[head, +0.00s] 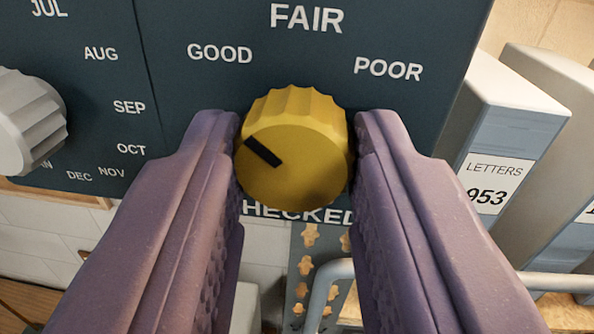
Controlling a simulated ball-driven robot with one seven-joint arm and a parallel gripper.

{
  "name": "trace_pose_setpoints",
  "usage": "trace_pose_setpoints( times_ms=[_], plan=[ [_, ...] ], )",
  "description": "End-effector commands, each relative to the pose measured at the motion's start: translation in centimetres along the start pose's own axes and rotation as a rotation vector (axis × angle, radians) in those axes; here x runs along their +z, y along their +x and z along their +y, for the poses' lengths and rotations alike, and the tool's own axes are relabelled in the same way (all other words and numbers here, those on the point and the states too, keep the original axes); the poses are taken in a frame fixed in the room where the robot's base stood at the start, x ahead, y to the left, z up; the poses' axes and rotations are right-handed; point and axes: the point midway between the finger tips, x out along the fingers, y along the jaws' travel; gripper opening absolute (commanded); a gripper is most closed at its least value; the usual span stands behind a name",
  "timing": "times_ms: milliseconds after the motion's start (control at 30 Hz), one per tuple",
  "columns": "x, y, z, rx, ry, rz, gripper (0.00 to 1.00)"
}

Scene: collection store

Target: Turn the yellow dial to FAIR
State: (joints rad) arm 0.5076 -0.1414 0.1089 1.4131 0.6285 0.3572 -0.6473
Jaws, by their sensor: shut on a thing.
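The yellow dial (300,170) is a ridged round knob on a dark panel (400,120). Its black mark points left and slightly up, below the word GOOD and away from FAIR. FAIR (306,17) is printed straight above the dial, GOOD (220,53) at the upper left and POOR (388,69) at the upper right. My gripper (296,135) is shut on the dial, with one purple finger against each side. A word ending in HECKED is partly hidden below the dial, behind the fingers.
A grey dial (26,120) with month names stands at the left on the same panel. Box files (505,130), one labelled LETTERS 953, stand close at the right. A grey rail (335,285) and a strip with cut-outs (308,265) show below the panel.

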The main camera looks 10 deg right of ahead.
Motion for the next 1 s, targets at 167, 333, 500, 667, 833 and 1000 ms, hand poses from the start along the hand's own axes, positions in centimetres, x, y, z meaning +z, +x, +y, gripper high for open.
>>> trace_pose_setpoints(
  times_ms=[167,333,500,667,833,1000],
  plan=[
    [0.12,0.02,-0.10,-0.001,0.068,0.006,0.03],
    [0.17,0.02,-0.11,0.000,0.189,0.017,0.03],
    [0.18,0.03,-0.16,0.001,0.339,0.029,0.03],
    [0.11,0.01,-0.13,0.003,0.483,0.042,0.03],
    [0.08,0.01,-0.18,0.003,0.618,0.054,0.03],
    [0.09,0.02,-0.16,0.005,0.724,0.062,0.03]
  ],
)
